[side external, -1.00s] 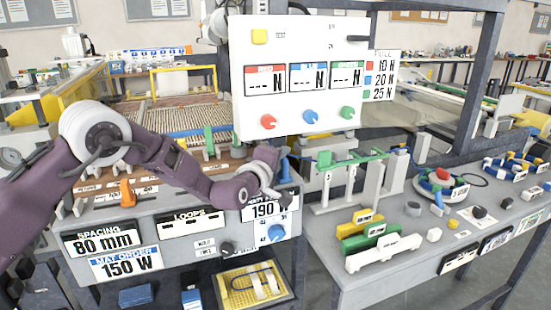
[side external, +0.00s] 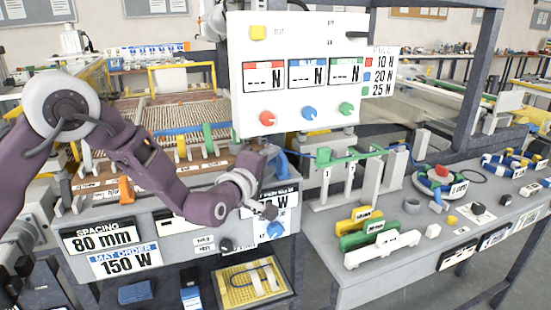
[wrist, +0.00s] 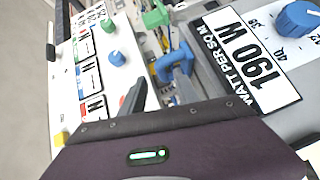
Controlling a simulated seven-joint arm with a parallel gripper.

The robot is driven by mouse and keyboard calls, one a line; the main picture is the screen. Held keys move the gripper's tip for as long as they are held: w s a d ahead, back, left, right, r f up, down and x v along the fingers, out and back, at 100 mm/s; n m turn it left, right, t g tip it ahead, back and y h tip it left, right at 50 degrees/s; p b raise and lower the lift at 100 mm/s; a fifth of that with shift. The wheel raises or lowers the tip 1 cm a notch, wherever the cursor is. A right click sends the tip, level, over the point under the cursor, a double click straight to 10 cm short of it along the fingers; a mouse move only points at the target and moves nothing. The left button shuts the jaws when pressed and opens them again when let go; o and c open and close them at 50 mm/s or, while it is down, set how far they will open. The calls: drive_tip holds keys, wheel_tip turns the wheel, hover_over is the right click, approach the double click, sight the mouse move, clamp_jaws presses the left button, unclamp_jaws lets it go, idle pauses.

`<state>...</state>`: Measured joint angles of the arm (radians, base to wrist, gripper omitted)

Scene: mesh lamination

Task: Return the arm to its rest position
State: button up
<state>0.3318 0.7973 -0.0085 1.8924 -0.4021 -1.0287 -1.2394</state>
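My arm reaches in from the left in the side external view, with its wrist (side external: 238,188) in front of the grey console (side external: 140,222), below the white force panel (side external: 300,100). In the wrist view, one dark finger of my gripper (wrist: 132,95) shows beyond the purple wrist housing. Nothing held is visible. The 190 W plate (wrist: 238,58) and a blue knob (wrist: 298,18) show in the wrist view. My wrist partly covers that plate in the side view.
The white panel, with red, blue and green knobs, hangs just above my wrist. A blue clamp-like part (wrist: 175,62) is near it. On the right table (side external: 400,275) stand green, yellow and white blocks (side external: 372,236) and a round fixture (side external: 440,182). A mesh loom lies behind.

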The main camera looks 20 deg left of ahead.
idle(0.3)
drive_tip(key=s+a+r+m+g+h, duration=0.1)
drive_tip(key=s+a+r+m+g, duration=0.15)
drive_tip(key=s+r+m, duration=0.35)
drive_tip(key=s+a+r+m+g+h, duration=0.1)
drive_tip(key=s+a+r+m+g, duration=0.2)
drive_tip(key=s, duration=0.5)
drive_tip(key=s+a+f+m+g, duration=0.1)
drive_tip(key=s+a+m, duration=0.1)
drive_tip(key=s, duration=0.8)
drive_tip(key=s+a+f+m+g+y, duration=0.1)
drive_tip(key=s+a+m+g, duration=0.1)
drive_tip(key=s, duration=0.9)
drive_tip(key=s+a+f+m+g+y, duration=0.1)
drive_tip(key=s+a+f+m+g, duration=0.1)
drive_tip(key=s, duration=0.9)
drive_tip(key=shift+a+m, duration=0.6)
drive_tip(key=shift+m, duration=0.1)
